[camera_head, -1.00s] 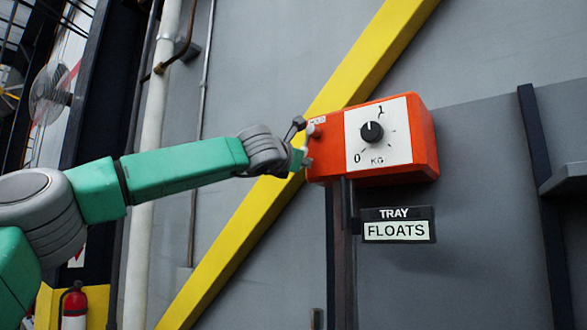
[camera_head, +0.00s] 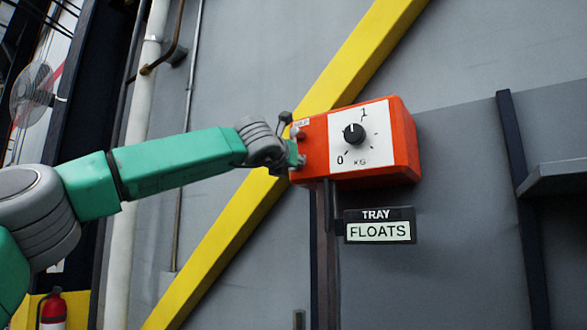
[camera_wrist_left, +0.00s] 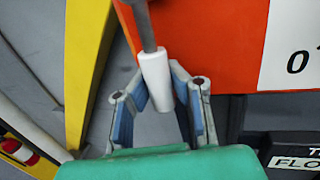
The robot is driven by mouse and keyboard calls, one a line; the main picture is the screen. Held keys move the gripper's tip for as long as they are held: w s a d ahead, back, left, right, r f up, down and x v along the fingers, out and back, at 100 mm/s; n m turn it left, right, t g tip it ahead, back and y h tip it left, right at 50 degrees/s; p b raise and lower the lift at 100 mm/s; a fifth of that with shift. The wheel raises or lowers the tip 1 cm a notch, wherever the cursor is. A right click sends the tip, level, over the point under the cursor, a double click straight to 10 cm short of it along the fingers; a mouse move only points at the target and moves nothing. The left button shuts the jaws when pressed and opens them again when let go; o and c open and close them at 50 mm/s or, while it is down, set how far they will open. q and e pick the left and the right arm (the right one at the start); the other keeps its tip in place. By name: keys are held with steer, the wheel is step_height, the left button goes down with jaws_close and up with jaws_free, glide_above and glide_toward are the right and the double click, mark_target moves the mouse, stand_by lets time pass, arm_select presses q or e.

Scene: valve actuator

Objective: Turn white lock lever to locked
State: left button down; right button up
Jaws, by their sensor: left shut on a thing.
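The white lock lever (camera_wrist_left: 155,78) shows in the left wrist view as a white cylindrical grip on a grey rod. It stands beside the left side of the orange box (camera_wrist_left: 200,35). My left gripper (camera_wrist_left: 158,85) has its two blue-lined fingers on either side of the white grip, shut on it. In the head view, my left gripper (camera_head: 290,150) is at the left side of the orange box (camera_head: 398,145), and the white grip is hidden or too small to tell there.
The box face has a black dial (camera_head: 354,134) marked 0, 1 and KG. Below it is a "TRAY FLOATS" sign (camera_head: 379,226). A yellow diagonal beam (camera_head: 225,240) runs behind the box. A grey shelf (camera_head: 555,180) juts from the right. A fire extinguisher (camera_head: 54,312) stands lower left.

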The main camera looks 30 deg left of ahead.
arm_select(q)
steer(key=shift+s+r, duration=0.25)
steer(key=shift+r, duration=0.3)
steer(key=c, duration=1.4)
jaws_free()
steer(key=shift+s+d, duration=0.2)
steer(key=shift+s, duration=0.05)
steer(key=shift+w+f, duration=0.2)
steer(key=shift+f, duration=0.05)
steer(key=s, duration=0.4)
steer(key=s+d, duration=0.1)
steer(key=s, duration=0.3)
steer(key=s+d, duration=0.1)
steer(key=s, duration=0.3)
steer(key=shift+f, duration=0.35)
arm_select(e)
steer(key=shift+s+d, duration=0.15)
steer(key=shift+s, duration=0.1)
steer(key=shift+w, duration=0.1)
arm_select(q)
steer(key=shift+f, duration=0.1)
